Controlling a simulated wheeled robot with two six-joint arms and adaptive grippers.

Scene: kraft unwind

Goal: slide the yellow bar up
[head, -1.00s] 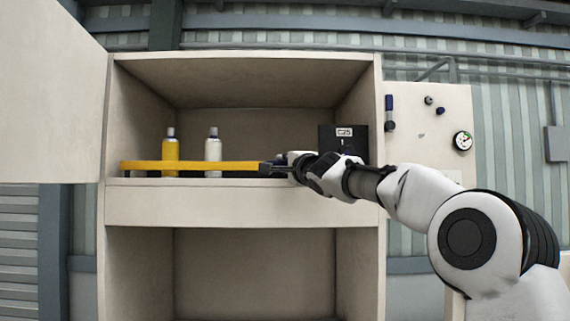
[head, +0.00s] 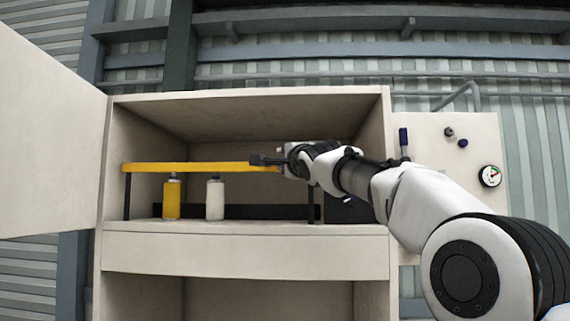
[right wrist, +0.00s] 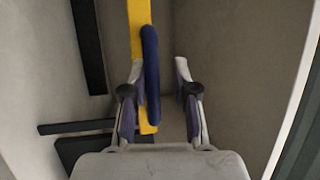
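The yellow bar (head: 200,168) is level across the cabinet opening, well above the shelf and above the bottle tops, between upright black posts. In the right wrist view the yellow bar (right wrist: 139,14) runs down between my right gripper's fingers, with a blue strip (right wrist: 150,75) along it. My right gripper (head: 264,160) is at the bar's right end in the head view. In the wrist view its fingers (right wrist: 159,68) are apart, with a gap between the blue strip and the right finger. My left gripper is not in view.
A yellow bottle (head: 172,199) and a white bottle (head: 215,200) stand on the shelf (head: 245,228) under the bar. A dark box (head: 343,210) is partly hidden by my right arm. The cabinet door (head: 45,140) hangs open at left. A gauge (head: 489,176) is at right.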

